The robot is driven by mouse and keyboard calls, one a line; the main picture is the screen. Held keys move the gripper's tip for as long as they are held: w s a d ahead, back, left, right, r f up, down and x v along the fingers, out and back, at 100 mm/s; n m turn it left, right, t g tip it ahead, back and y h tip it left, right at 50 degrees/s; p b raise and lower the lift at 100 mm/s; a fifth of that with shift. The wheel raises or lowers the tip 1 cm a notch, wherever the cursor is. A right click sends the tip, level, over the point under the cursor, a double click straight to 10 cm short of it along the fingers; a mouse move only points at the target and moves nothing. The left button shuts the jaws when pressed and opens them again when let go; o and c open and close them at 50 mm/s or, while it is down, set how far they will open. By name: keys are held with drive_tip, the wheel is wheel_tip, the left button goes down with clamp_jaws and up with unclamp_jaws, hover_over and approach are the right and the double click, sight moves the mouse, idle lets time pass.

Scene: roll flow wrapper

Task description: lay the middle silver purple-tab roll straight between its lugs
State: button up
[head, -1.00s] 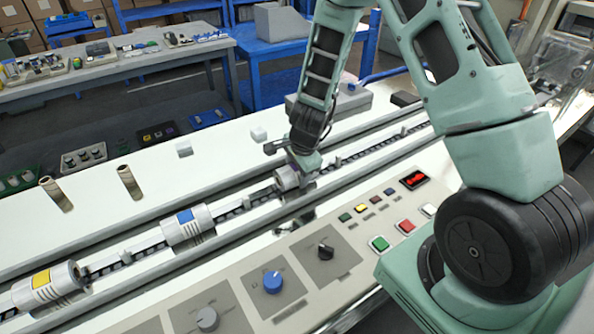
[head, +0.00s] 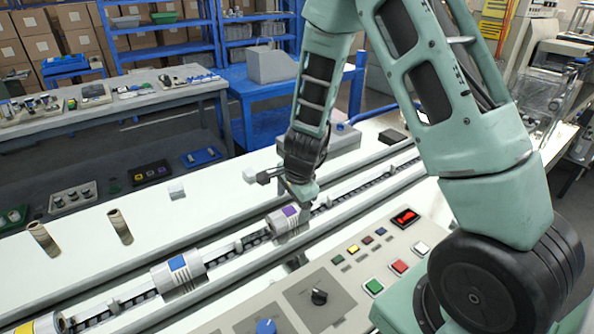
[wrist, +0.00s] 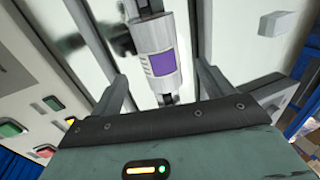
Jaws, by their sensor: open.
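The silver roll with the purple tab (head: 288,221) lies on the chain track, its length looking in line with the track. In the wrist view the same roll (wrist: 152,48) shows its purple tab facing up, with a piece of the track visible at both ends. My gripper (head: 301,192) is just above and behind the roll, apart from it. In the wrist view my gripper (wrist: 163,80) is open, one finger on each side of the roll, with clear gaps. Whether the roll touches a lug cannot be told.
A silver blue-tab roll (head: 178,273) and a yellow-tab roll (head: 45,324) lie farther left on the same track. Rails run along both sides. The control panel (head: 318,296) with buttons and knobs is in front. Two brown tubes (head: 119,227) stand on the white surface behind.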

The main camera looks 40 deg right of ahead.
drive_tip(key=p+v, duration=0.4)
drive_tip(key=v, duration=0.8)
drive_tip(key=shift+w+p, duration=0.15)
drive_tip(key=shift+p, duration=0.15)
drive_tip(key=s+a+r+n+g+y, duration=0.1)
drive_tip(key=s+a+r+n, duration=0.25)
drive_tip(key=a+n, duration=0.35)
drive_tip(key=s+a+r+n+g+y, duration=0.15)
drive_tip(key=s+a+n, duration=0.3)
drive_tip(key=a, duration=0.45)
drive_tip(key=s+a+r+n+h, duration=0.1)
drive_tip(key=s+a+r+n, duration=0.1)
drive_tip(key=s+n, duration=0.5)
drive_tip(key=s+a+r+n+h, duration=0.1)
drive_tip(key=s+a+r+n, duration=0.1)
drive_tip(key=s+n, duration=0.5)
drive_tip(key=shift+s+r, duration=0.45)
drive_tip(key=shift+s, duration=0.1)
drive_tip(key=shift+g, duration=0.25)
